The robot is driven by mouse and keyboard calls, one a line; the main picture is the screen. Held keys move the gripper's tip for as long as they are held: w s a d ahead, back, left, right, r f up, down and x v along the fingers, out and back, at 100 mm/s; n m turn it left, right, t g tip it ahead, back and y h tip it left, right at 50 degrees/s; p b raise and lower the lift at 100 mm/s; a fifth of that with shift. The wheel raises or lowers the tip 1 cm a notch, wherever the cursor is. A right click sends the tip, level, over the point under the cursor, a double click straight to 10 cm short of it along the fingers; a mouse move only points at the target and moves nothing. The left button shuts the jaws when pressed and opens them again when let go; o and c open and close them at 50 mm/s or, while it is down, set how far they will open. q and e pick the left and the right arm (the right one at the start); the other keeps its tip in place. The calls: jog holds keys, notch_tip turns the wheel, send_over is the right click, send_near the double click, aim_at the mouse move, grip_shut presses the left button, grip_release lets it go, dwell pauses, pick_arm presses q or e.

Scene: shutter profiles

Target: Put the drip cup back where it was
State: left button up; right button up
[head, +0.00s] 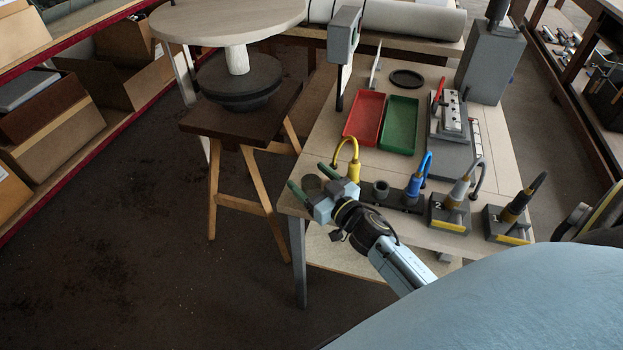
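My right gripper (307,175) is at the near left corner of the workbench, its two green fingers spread apart. A round, dull olive-grey thing (312,184) shows between and below the fingers, partly covered by the gripper body. It may be the drip cup, but I cannot tell whether it is a cup or a flat disc, or whether a finger touches it. A dark ring (407,79) lies flat at the back of the bench. My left gripper is out of view.
Yellow (346,158) and blue (417,178) hooked tools stand near the gripper, with grey-based ones to the right. Red (364,119) and green (399,123) trays lie behind. A round-topped stand (236,62) is at left. The bench (330,110) is bare left of the trays.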

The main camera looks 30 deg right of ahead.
jog(key=shift+r, duration=0.1)
jog(key=shift+s+r, duration=0.1)
jog(key=shift+s, duration=0.05)
jog(key=s+d, duration=0.1)
jog(key=s, duration=1)
jog(key=shift+s+d+p, duration=0.15)
jog(key=shift+s+p, duration=0.2)
jog(key=shift+p, duration=0.1)
